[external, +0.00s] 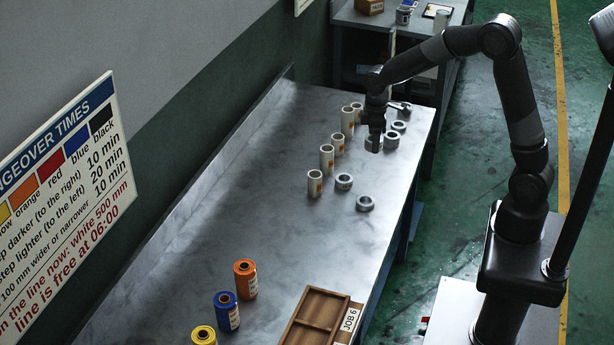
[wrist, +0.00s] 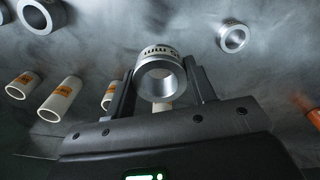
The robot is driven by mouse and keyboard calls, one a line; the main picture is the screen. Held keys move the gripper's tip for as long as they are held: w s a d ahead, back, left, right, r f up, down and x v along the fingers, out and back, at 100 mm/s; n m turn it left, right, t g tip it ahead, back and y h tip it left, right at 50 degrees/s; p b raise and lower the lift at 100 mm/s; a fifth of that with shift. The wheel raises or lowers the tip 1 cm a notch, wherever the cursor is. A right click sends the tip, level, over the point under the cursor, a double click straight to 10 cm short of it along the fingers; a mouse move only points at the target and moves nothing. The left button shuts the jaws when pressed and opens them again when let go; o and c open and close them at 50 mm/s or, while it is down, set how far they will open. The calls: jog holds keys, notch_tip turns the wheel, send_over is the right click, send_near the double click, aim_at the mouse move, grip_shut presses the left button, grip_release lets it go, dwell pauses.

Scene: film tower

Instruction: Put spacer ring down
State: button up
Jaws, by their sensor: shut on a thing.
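My gripper (external: 374,138) is over the far half of the metal table, pointing down. In the wrist view its two fingers (wrist: 160,92) are shut on a grey metal spacer ring (wrist: 160,72), one on each side. The ring has a light band with dark "mm" lettering, partly turned out of view. In the external view the held ring (external: 371,145) shows small beneath the gripper; I cannot tell whether it touches the table. Other spacer rings lie on the table: one (external: 343,181) and another (external: 365,203) nearer, and one (external: 391,141) just right of the gripper.
Several white tubes (external: 326,158) stand in a row left of the gripper. More rings (external: 399,126) lie beyond it. Orange (external: 245,279), blue (external: 226,312) and yellow (external: 203,336) rolls and a wooden tray (external: 303,334) are at the near end. The table's middle (external: 250,200) is clear.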

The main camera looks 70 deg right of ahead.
jog(key=w+a, duration=0.9)
jog(key=a, duration=0.3)
send_over(282, 246)
jog(key=f, duration=0.7)
jog(key=shift+d, duration=0.3)
jog(key=shift+a+f, duration=0.3)
jog(key=shift+f, duration=1.9)
jog(key=shift+f, duration=0.15)
jog(key=o, duration=1)
